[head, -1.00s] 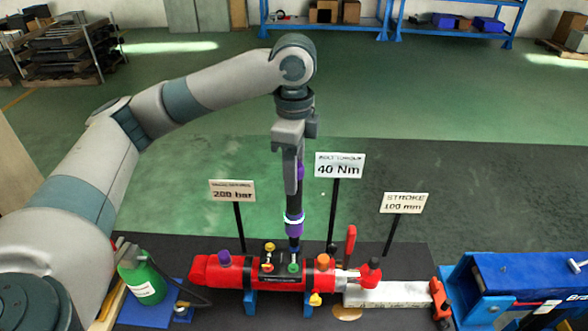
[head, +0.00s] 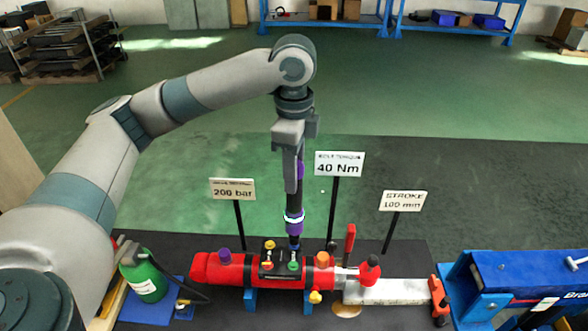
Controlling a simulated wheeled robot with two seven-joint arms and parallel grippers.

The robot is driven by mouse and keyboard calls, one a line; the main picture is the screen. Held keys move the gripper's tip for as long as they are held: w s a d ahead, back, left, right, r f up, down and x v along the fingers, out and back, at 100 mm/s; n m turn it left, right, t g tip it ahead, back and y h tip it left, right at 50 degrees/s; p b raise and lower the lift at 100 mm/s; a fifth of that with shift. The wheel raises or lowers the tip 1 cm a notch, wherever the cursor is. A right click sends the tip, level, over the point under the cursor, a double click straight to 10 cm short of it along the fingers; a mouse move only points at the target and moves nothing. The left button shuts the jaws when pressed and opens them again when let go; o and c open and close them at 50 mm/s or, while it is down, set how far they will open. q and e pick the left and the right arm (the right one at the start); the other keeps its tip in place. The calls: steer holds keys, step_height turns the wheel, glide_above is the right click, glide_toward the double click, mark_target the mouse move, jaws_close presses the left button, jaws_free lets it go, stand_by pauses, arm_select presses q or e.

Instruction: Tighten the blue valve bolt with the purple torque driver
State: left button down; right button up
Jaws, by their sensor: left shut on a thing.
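My left gripper (head: 291,178) points straight down in the middle of the head view. It is shut on the purple torque driver (head: 294,226), which stands upright below it and has a bright ring around its lower body. The driver's black tip reaches down to the back right of the dark valve block (head: 281,256) on the red cylinder (head: 226,270). A yellow bolt (head: 270,244), an orange bolt (head: 267,265) and a green bolt (head: 294,266) show on the block. No blue bolt shows; the driver's tip covers that corner. My right gripper is not in view.
Signs stand behind the cylinder: 200 bar (head: 233,189), 40 Nm (head: 339,165) and stroke (head: 404,201). A green bottle (head: 144,279) stands at the left. A red upright handle (head: 350,243) rises right of the block. A blue machine (head: 530,280) stands at the right.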

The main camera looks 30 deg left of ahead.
arm_select(q)
steer(key=shift+f, duration=1.05)
stand_by(4.8)
steer(key=shift+r, duration=0.15)
steer(key=shift+r, duration=2.5)
